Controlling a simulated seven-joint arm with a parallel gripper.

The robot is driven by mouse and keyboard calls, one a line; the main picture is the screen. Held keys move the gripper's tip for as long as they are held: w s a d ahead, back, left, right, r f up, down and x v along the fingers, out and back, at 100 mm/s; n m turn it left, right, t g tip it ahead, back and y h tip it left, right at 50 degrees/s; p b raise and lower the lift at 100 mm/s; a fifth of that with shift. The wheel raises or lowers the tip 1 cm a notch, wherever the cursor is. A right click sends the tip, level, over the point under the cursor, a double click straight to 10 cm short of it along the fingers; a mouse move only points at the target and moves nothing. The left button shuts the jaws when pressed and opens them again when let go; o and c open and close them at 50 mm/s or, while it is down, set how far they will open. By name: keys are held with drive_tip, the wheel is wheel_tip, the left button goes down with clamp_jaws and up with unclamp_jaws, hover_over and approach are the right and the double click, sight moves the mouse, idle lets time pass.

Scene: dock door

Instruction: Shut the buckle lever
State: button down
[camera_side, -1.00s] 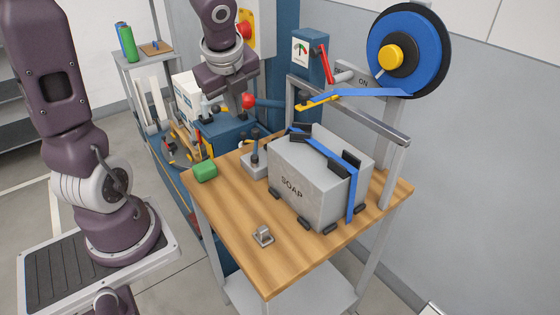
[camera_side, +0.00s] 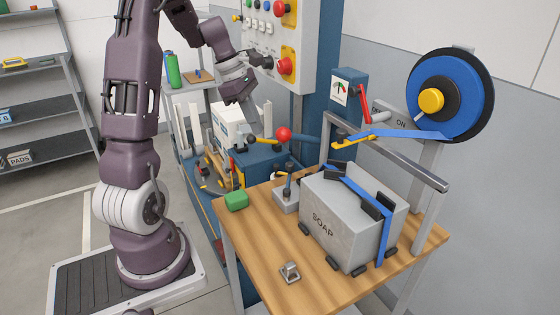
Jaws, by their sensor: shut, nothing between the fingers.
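A grey box marked SOAP (camera_side: 335,220) stands on the wooden table, with a blue strap (camera_side: 387,240) over its top and down its side. A dark raised piece (camera_side: 374,208) sits on the strap at the box's near right top edge; it looks like the buckle, but I cannot tell its lever's angle. My gripper (camera_side: 256,125) points down behind the table, left of and apart from the box. It is shut and empty; its fingertips are small and hard to make out near a white box (camera_side: 227,122).
A red-knobbed lever (camera_side: 283,134) stands right of my gripper. A metal frame (camera_side: 400,160) with a yellow handle (camera_side: 350,140) and blue reel (camera_side: 440,90) rises behind the box. A green block (camera_side: 236,200) and metal bracket (camera_side: 290,272) lie on the table. The table's front is mostly clear.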

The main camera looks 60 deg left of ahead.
wheel_tip(320, 180, down, 2)
drive_tip(key=a+n, duration=0.2)
drive_tip(key=a, duration=0.1)
hover_over(288, 178)
drive_tip(key=s+a, duration=0.1)
drive_tip(key=a, duration=0.3)
drive_tip(key=shift+f, duration=4.75)
drive_tip(key=shift+s, duration=0.15)
drive_tip(key=shift+w+d+m+h, duration=0.2)
drive_tip(key=shift+w+m, duration=0.2)
drive_tip(key=shift+m, duration=0.15)
drive_tip(key=shift+w+d+m+h, duration=0.1)
drive_tip(key=shift+w+m+h, duration=0.1)
drive_tip(key=shift+w+m, duration=0.3)
drive_tip(key=shift+s, duration=0.1)
